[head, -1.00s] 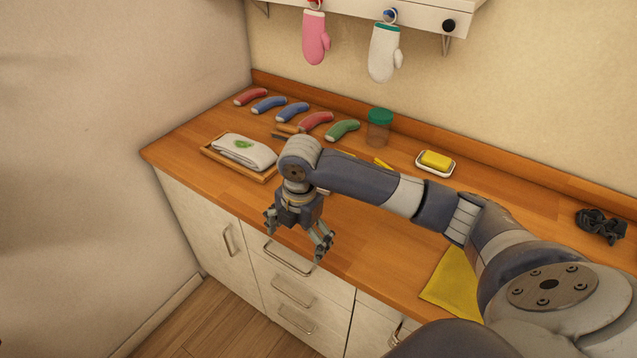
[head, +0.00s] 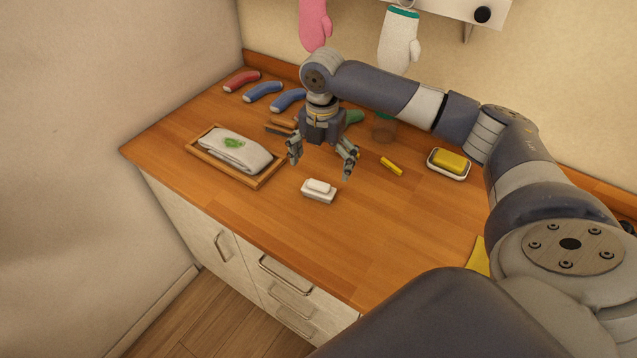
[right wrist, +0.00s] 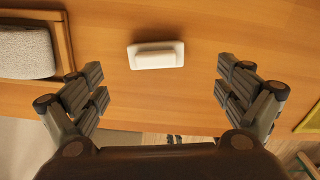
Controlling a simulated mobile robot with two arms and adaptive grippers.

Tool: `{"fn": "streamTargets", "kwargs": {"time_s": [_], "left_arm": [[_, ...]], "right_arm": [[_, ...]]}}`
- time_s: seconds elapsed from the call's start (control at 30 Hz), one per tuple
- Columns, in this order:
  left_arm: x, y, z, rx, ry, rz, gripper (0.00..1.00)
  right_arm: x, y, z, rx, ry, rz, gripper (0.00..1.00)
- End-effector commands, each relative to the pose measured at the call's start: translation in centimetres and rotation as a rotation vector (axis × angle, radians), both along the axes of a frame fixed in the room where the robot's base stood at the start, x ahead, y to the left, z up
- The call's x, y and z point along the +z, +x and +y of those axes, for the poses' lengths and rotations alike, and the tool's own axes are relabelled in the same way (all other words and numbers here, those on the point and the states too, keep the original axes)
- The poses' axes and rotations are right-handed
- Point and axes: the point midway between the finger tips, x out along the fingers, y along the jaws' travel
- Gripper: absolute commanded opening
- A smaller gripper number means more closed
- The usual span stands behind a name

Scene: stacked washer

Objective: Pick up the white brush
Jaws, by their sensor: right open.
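The white brush (head: 319,191) is a small white block with a raised top, lying flat on the wooden counter. It also shows in the right wrist view (right wrist: 156,55), ahead of and between the fingers. My right gripper (head: 321,165) is open and empty, pointing down over the counter. In the head view its fingertips appear just behind the brush, and the brush is not between them in contact. The right wrist view shows the spread fingers (right wrist: 160,80) clear of the brush on both sides. My left gripper is not in view.
A wooden tray (head: 264,181) with a folded cloth (head: 236,152) lies left of the brush. A yellow sponge (head: 450,161) in a dish and a small yellow item (head: 391,166) lie to the right. Counter around the brush is clear.

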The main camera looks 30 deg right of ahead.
Motion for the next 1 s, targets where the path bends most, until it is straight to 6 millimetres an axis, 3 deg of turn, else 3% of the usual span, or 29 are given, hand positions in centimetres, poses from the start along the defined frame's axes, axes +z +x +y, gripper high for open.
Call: {"fn": "streamTargets", "kwargs": {"time_s": [0.1, 0.27, 0.37, 0.63, 0.87, 1.0], "left_arm": [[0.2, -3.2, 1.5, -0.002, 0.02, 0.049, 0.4], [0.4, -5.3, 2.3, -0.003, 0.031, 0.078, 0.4], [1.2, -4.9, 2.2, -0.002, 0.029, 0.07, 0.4], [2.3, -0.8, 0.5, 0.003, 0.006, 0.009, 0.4], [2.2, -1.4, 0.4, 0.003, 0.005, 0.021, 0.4], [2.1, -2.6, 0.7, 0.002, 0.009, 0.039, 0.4]], "right_arm": [[-1.5, 0.0, 0.0, -0.001, -0.001, -0.001, 0.94], [-2.5, 0.1, 0.1, -0.001, 0.0, 0.0, 0.94], [-3.7, 0.1, 0.4, 0.0, -0.001, 0.002, 0.94], [-7.2, 0.3, 0.6, 0.0, -0.002, 0.0, 0.94], [-7.4, 0.4, 0.6, 0.0, -0.001, -0.003, 0.94], [-7.4, 0.4, 0.6, 0.0, -0.001, -0.003, 0.67]]}}
